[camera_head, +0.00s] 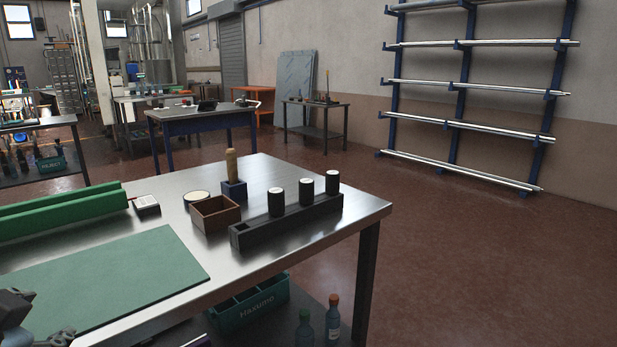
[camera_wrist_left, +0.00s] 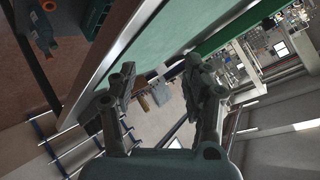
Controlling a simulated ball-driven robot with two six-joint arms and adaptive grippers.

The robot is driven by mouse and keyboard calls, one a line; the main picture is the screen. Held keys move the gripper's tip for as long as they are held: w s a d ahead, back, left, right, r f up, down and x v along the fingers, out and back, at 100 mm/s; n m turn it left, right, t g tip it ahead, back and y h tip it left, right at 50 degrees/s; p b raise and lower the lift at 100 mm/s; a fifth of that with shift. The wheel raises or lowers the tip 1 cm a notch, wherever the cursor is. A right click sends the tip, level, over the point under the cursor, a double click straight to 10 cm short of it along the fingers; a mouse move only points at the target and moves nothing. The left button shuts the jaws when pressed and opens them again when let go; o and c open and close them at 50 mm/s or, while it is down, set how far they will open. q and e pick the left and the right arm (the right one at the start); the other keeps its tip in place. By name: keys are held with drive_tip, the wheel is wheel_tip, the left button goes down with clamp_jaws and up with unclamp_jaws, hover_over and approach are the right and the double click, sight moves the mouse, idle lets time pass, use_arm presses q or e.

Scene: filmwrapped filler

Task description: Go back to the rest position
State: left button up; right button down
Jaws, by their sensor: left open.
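My left gripper (camera_head: 42,318) shows in the bottom left corner of the head view, partly cut off by the frame edge. It is beside the near edge of the steel workbench (camera_head: 265,245), close to the green mat (camera_head: 110,285). In the left wrist view the two fingers of my left gripper (camera_wrist_left: 161,68) are spread apart with nothing between them. The green mat (camera_wrist_left: 165,35) and the bench edge show beyond the fingers in that view. My right gripper is not in view.
On the bench are a black rack (camera_head: 290,222) with several dark white-topped cylinders, a brown box (camera_head: 215,215), a blue block (camera_head: 233,189) with a wooden handle and green rails (camera_head: 65,212). A green crate (camera_head: 250,306) and bottles are below. Floor to the right is clear.

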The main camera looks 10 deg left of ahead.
use_arm(q)
drive_tip(key=s+d+f+g+h, duration=0.5)
drive_tip(key=s+d+f+g, duration=0.1)
drive_tip(key=s+d+f, duration=0.35)
drive_tip(key=s+a+f+n+g, duration=0.1)
drive_tip(key=s+a+f, duration=0.1)
drive_tip(key=f, duration=1.1)
drive_tip(key=s+a+f, duration=0.1)
drive_tip(key=a+f, duration=0.1)
drive_tip(key=f, duration=1.2)
drive_tip(key=s+f+g, duration=0.1)
drive_tip(key=s+f, duration=1.3)
drive_tip(key=s, duration=0.3)
drive_tip(key=shift+s+a+f, duration=0.15)
drive_tip(key=shift+s+a, duration=0.05)
drive_tip(key=shift+s, duration=0.2)
